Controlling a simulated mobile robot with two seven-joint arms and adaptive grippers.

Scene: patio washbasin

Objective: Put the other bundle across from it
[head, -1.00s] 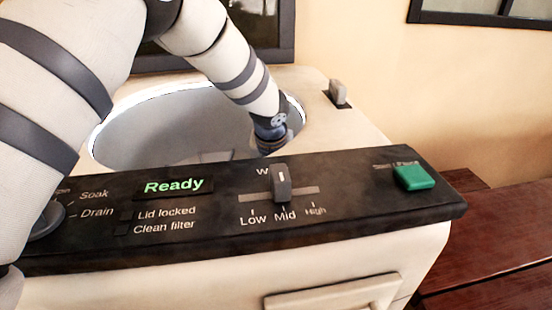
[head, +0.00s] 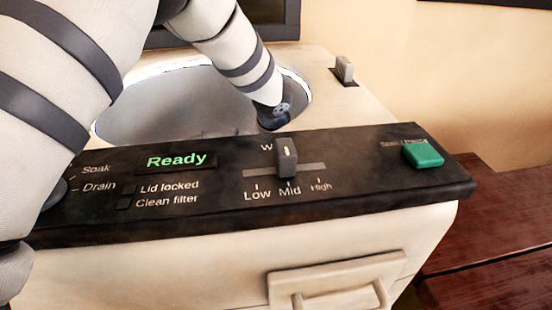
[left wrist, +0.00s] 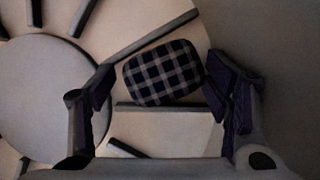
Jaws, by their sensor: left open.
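A dark checked bundle (left wrist: 162,73) with pale lines lies on the drum floor in the left wrist view. My left gripper (left wrist: 161,86) is open, with one finger on each side of the bundle. I cannot tell whether the right finger touches it. In the head view my left arm reaches into the washer drum (head: 175,105), and its gripper is hidden behind the control panel. Only one bundle shows. My right gripper is not in view.
The drum floor has a round raised disc (left wrist: 45,100) and several dark radial ribs (left wrist: 155,37). The control panel (head: 225,215) edges the opening in front, with a slider (head: 286,158) and a green button (head: 423,154). Dark red wooden boards (head: 500,235) stand at the right.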

